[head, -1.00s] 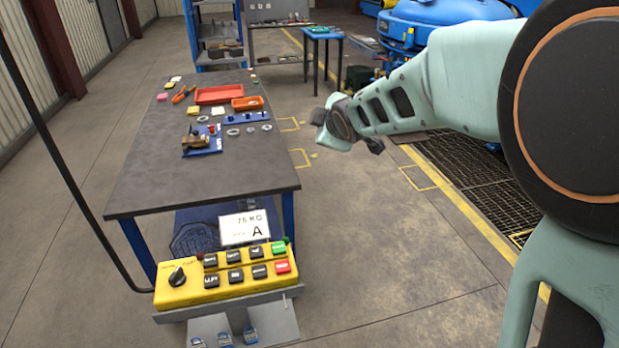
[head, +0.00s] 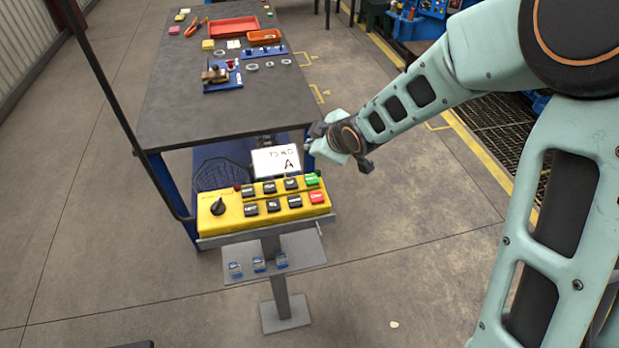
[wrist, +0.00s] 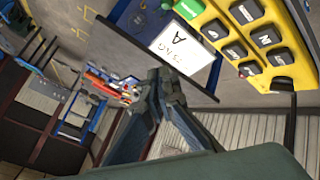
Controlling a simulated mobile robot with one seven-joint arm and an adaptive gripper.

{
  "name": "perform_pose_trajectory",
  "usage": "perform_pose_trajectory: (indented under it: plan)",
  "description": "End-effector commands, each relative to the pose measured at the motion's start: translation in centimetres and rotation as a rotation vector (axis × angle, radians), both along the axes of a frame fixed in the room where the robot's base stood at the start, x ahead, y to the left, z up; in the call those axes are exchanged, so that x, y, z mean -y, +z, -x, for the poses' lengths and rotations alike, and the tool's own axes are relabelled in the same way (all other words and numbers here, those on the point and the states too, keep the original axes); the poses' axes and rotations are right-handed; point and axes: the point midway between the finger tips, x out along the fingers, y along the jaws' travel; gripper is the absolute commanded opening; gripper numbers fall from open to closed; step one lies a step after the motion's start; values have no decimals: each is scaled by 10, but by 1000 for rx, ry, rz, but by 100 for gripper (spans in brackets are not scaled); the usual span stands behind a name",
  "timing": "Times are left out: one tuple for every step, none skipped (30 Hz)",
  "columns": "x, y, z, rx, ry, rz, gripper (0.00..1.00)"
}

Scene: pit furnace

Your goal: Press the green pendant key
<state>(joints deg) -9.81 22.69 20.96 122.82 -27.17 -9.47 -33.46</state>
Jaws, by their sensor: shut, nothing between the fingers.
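The yellow pendant box (head: 262,211) sits on a grey stand in the head view, with a black rotary knob at its left and two rows of keys. The green key (head: 312,180) is at the right end of its upper row, above a red key (head: 317,197). In the wrist view the green key (wrist: 188,9) shows at the top edge. My gripper (wrist: 165,75) is shut and empty in the wrist view, apart from the pendant. In the head view my wrist is behind and right of the green key, and the fingertips are hard to make out.
A white card marked A (head: 276,161) stands behind the pendant. A dark workbench (head: 225,110) with red trays (head: 234,27) and small parts is behind. A black pole (head: 120,110) rises at the left. The floor (head: 400,235) to the right is open.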

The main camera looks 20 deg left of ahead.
Motion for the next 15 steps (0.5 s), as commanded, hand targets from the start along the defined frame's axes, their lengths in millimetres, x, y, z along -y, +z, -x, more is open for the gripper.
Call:
perform_pose_trajectory:
  plan:
    - [0,0,0,0,0,0,0]
    - [0,0,0,0,0,0,0]
    - [0,0,0,0,-1,1,0]
    - [0,0,0,0,-1,1,0]
    - [0,0,0,0,-1,1,0]
    - [0,0,0,0,-1,1,0]
    - [0,-1,0,0,-1,1,0]
    - [0,-2,0,0,-1,1,0]
    - [0,-3,0,0,-1,1,0]
    - [0,-4,0,0,-1,1,0]
    - [1,-6,0,0,-1,2,0]
    - [1,-9,0,0,-1,2,0]
    - [1,-12,0,-2,-1,1,0]
    - [1,-14,0,-2,-1,1,0]
    - [0,-19,0,-1,-1,2,0]
